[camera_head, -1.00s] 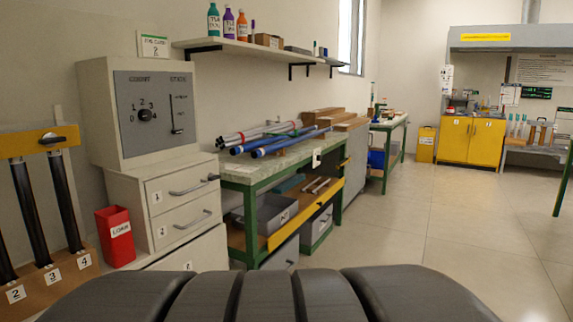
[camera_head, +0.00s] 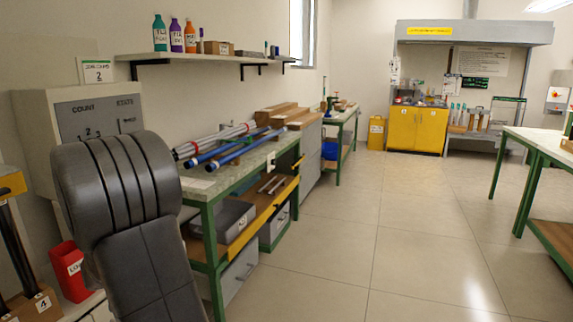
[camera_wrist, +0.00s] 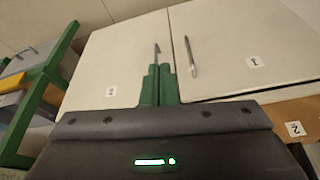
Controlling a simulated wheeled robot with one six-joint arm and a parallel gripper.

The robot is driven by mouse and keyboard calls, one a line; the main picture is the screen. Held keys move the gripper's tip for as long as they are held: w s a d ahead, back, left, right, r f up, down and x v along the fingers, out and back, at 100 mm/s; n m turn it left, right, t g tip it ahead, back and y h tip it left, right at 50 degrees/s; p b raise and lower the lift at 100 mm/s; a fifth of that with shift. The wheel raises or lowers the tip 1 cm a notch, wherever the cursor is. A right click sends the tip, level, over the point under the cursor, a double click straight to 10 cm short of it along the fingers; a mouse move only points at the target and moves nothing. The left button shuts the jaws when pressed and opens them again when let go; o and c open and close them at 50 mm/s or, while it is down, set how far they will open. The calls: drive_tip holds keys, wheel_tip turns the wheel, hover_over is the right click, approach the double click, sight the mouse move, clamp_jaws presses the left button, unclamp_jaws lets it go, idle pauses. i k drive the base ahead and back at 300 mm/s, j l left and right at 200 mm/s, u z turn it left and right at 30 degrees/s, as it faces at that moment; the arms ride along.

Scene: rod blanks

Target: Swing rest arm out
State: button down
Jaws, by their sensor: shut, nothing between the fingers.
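My gripper (camera_wrist: 165,68) shows in the wrist view, its green fingers together with nothing between them. It faces pale drawer fronts with a "1" label (camera_wrist: 253,62) and another label (camera_wrist: 111,91). A grey drawer handle (camera_wrist: 190,56) lies just right of the fingertips, and a second thin handle (camera_wrist: 157,49) shows beyond them. I cannot tell whether the fingers touch it. At the left edge of the head view is the end of a yellow bar (camera_head: 10,186) above black rods (camera_head: 15,246) in a numbered brown block (camera_head: 36,304). I cannot tell which part is the rest arm.
A red bin (camera_head: 69,272) stands beside the rod block. A pale cabinet (camera_head: 35,112) with a count panel is partly hidden by my arm. A green-framed bench (camera_head: 207,187) holds blue and silver rods. The floor (camera_head: 350,240) is open to the right.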

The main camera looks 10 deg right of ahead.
sight(295, 165)
drive_tip(key=i+l+z, duration=0.35)
drive_tip(key=i, duration=0.2)
drive_tip(key=i+l+z, duration=0.3)
drive_tip(key=i, duration=0.3)
drive_tip(key=i+z, duration=0.35)
drive_tip(key=i, duration=0.25)
drive_tip(key=i+u, duration=0.1)
drive_tip(key=i, duration=1.6)
drive_tip(key=i+l+u, duration=0.2)
drive_tip(key=i+u, duration=0.2)
drive_tip(key=i, duration=0.2)
drive_tip(key=i+l+u, duration=0.4)
drive_tip(key=i, duration=0.15)
drive_tip(key=i+l+u, duration=0.4)
drive_tip(key=i+l, duration=0.1)
